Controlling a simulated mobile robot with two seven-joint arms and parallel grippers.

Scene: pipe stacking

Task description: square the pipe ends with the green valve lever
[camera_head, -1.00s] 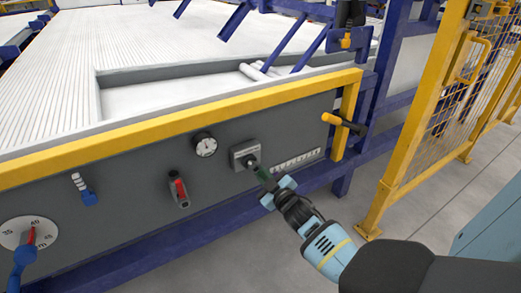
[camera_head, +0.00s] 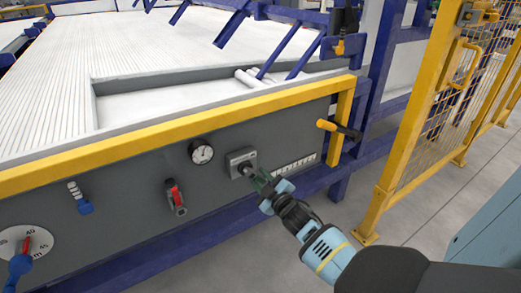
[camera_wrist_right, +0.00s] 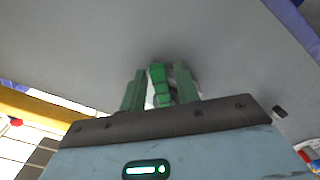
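The green valve lever shows in the right wrist view (camera_wrist_right: 158,84) as a bright green stepped bar between my two dark green fingers. It belongs to the grey valve block (camera_head: 240,162) on the dark front panel; in the head view my fingers mostly cover it. My right gripper (camera_head: 268,182) is open around the lever, with narrow gaps beside it in the right wrist view (camera_wrist_right: 160,90). The white pipes (camera_head: 150,45) lie side by side on the large bed behind the yellow rail. My left gripper is out of view.
A round gauge (camera_head: 202,152), a red lever (camera_head: 174,196), a blue lever (camera_head: 83,205) and a dial (camera_head: 27,245) sit left along the panel. A yellow handle (camera_head: 326,125) is up right. A yellow mesh fence (camera_head: 440,120) stands right; floor between is clear.

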